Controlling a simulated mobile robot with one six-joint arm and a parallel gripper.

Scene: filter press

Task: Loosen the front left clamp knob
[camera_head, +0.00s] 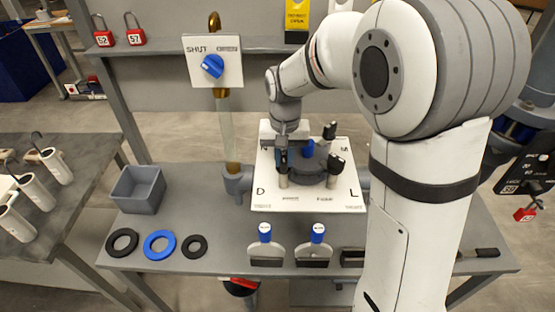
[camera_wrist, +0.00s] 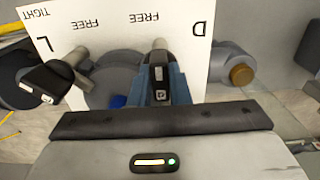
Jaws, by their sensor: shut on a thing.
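The filter press (camera_head: 310,200) is a white plate with a dark round body, marked D at front left and L at front right. My gripper (camera_head: 282,153) is at the front left clamp knob by the D. In the wrist view my gripper (camera_wrist: 160,92) has its blue fingers shut on that black clamp knob (camera_wrist: 158,70), one on each side. The front right clamp knob (camera_head: 336,163) is black on a pale post; it also shows in the wrist view (camera_wrist: 45,85). Another black knob (camera_head: 329,131) stands at the rear right. The rear left corner is hidden by my arm.
A valve panel marked SHUT (camera_head: 212,62) stands behind left on a brass pipe. Two blue-handled scrapers (camera_head: 266,250) lie in front of the press. A grey bin (camera_head: 138,188) and three rings (camera_head: 160,244) are on the left. My arm covers the right side.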

